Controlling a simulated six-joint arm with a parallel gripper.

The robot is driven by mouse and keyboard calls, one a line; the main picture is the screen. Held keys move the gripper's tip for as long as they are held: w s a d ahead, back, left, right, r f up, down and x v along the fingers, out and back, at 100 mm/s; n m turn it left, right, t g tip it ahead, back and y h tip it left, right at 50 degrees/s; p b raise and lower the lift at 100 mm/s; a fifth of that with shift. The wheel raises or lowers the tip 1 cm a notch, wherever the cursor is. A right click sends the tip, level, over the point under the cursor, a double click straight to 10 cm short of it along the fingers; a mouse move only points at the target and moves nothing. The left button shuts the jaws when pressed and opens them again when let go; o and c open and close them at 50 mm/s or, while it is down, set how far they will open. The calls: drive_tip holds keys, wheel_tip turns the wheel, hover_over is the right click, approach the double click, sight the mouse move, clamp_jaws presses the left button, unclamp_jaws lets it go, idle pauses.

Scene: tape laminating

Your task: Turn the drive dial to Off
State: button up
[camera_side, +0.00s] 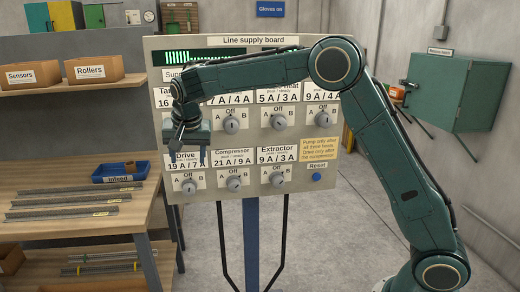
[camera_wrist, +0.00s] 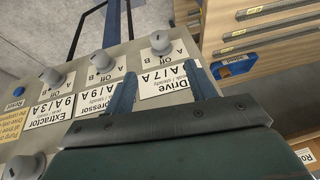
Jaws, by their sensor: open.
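The drive dial (camera_side: 188,186) is a grey knob at the lower left of the supply board (camera_side: 330,188), under the label "Drive 19A / 7A". Its plate carries A, Off and B; I cannot tell which mark it points to. My gripper (camera_side: 188,158) is open and empty in front of the board, just above the dial in the side view, partly covering the label. In the wrist view, upside down, the drive dial (camera_wrist: 160,42) lies beyond the fingertips of my gripper (camera_wrist: 160,70). The fingers stand on both sides of the Drive label, apart from the knob.
The compressor dial (camera_side: 234,184) and extractor dial (camera_side: 277,181) sit to the right in the same row, with a blue Reset button (camera_side: 316,177) past them. A row of dials runs above. A wooden bench (camera_side: 60,235) with a blue tray (camera_side: 118,172) stands at the left.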

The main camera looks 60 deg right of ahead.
sight(189, 185)
drive_tip(key=shift+f, duration=0.1)
drive_tip(key=x, duration=1.3)
drive_tip(key=shift+w+d+f, duration=0.15)
drive_tip(key=shift+w+f, duration=0.05)
drive_tip(key=shift+f, duration=0.05)
drive_tip(key=c, duration=1)
